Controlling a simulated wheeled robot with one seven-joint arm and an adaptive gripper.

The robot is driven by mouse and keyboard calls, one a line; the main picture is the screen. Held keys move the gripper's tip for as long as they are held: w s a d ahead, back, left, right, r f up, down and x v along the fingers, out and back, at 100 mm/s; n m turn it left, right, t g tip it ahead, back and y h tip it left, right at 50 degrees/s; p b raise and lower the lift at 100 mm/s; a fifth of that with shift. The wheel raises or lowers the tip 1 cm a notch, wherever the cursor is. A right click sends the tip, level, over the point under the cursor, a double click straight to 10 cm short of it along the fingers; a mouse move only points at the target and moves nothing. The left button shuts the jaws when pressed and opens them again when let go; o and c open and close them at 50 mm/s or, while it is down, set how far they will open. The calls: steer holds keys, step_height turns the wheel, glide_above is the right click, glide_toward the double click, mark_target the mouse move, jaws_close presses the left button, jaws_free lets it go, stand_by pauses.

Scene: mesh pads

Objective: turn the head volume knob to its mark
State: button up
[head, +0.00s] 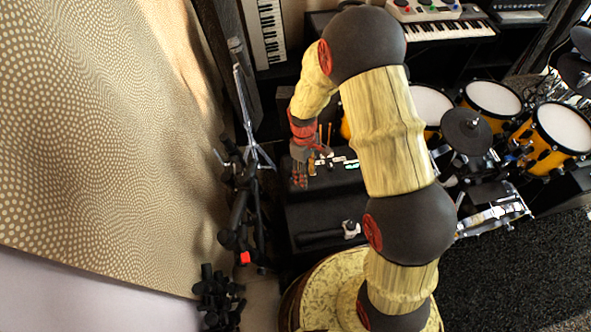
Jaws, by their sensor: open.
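My gripper (299,182) hangs from my bent arm at the centre left of the head view, fingers pointing down. It is open, with nothing visible between its fingers. It is over or beside the left end of a dark raised surface (340,183). Small light-coloured items (345,162) lie on that surface just right of the gripper. They are too small to make out. I cannot pick out the head volume knob or its mark. My arm hides part of the area right of the gripper.
A drum kit with yellow shells (562,128) and cymbals stands to the right. Keyboards (440,30) stand at the back, with a light panel (424,10) of coloured knobs above one. Black stands (243,205) crowd the left, by a patterned wall (110,120). Dark carpet (500,270) lies lower right.

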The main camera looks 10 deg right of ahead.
steer(key=w+f+n, duration=0.2)
steer(key=w+n, duration=0.1)
steer(key=w+a+f+n+t, duration=0.1)
steer(key=w+f+n, duration=0.1)
steer(key=w+f, duration=0.1)
steer(key=w+f+n+t, duration=0.1)
steer(key=w+f+n, duration=0.1)
steer(key=w+n, duration=0.1)
steer(key=shift+w+a+f+n, duration=0.15)
steer(key=shift+w+a+f, duration=0.05)
steer(key=shift+w, duration=0.15)
steer(key=shift+w+a+f+n, duration=0.15)
steer(key=shift+w, duration=0.2)
steer(key=shift+w+n, duration=0.25)
steer(key=shift+n, duration=0.45)
steer(key=shift+s+f, duration=0.1)
steer(key=shift+f, duration=0.45)
step_height(320, 180, down, 7)
steer(key=shift+r+b, duration=0.15)
steer(key=shift+b, duration=0.95)
steer(key=c, duration=0.4)
jaws_close()
